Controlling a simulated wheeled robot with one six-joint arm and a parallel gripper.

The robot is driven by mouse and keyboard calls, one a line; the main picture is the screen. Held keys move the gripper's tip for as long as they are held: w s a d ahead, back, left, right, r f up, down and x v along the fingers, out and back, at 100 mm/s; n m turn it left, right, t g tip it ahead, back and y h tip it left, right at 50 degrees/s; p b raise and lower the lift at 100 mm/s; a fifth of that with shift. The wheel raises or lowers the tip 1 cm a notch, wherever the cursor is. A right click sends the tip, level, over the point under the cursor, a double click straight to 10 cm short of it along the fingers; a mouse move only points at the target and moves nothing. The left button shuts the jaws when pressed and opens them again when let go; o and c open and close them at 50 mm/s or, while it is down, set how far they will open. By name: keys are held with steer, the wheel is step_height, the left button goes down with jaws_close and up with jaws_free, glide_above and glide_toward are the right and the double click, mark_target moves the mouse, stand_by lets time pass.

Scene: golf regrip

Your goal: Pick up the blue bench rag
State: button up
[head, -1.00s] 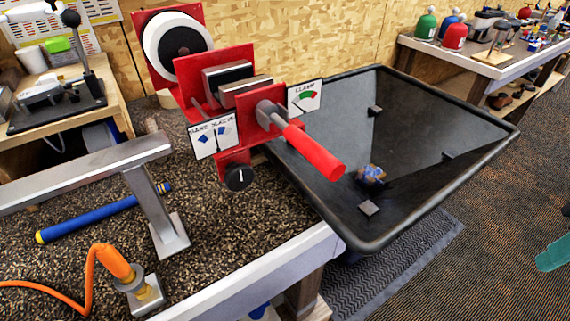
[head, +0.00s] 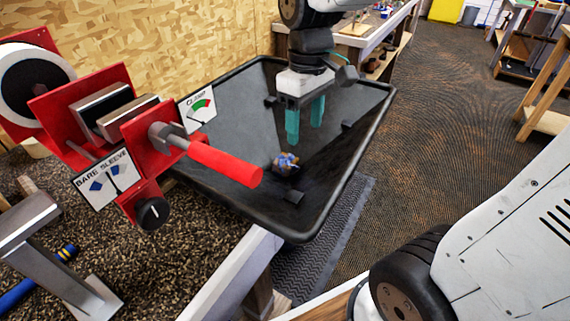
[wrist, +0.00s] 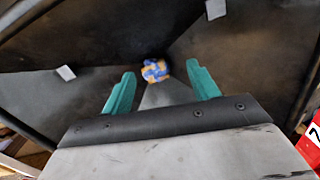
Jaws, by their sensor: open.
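The blue bench rag (head: 286,162) lies crumpled on the floor of the black tray (head: 225,205), with tan or orange patches on it. My gripper (head: 305,128) points down over the tray, above and a little beyond the rag in the head view. Its two teal fingers are apart with nothing between them. In the wrist view the rag (wrist: 155,70) shows ahead of the open fingers (wrist: 160,85), roughly centred between them. The gripper does not touch the rag.
A red clamp fixture with a red handle (head: 225,165) juts toward the tray's left side. The tray has raised rims. A workbench (head: 365,45) stands behind it.

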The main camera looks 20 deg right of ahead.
mark_target(285, 159)
steer(key=w+f+n, duration=0.1)
steer(key=w+f, duration=0.1)
steer(key=w+a+f+n, duration=0.1)
steer(key=w+f, duration=0.1)
steer(key=w, duration=0.1)
steer(key=w+f+n+g, duration=0.1)
steer(key=w+f, duration=0.1)
steer(key=w, duration=0.1)
steer(key=shift+w+a, duration=0.15)
steer(key=shift+w, duration=0.05)
steer(key=shift+w+f, duration=0.1)
steer(key=shift+f, duration=0.6)
steer(key=f, duration=0.1)
steer(key=s+f, duration=0.1)
steer(key=f, duration=0.3)
steer(key=shift+s+d+f, duration=0.2)
steer(key=shift+d, duration=0.05)
steer(key=shift+s+f, duration=0.1)
steer(key=shift+f, duration=0.5)
steer(key=c, duration=0.6)
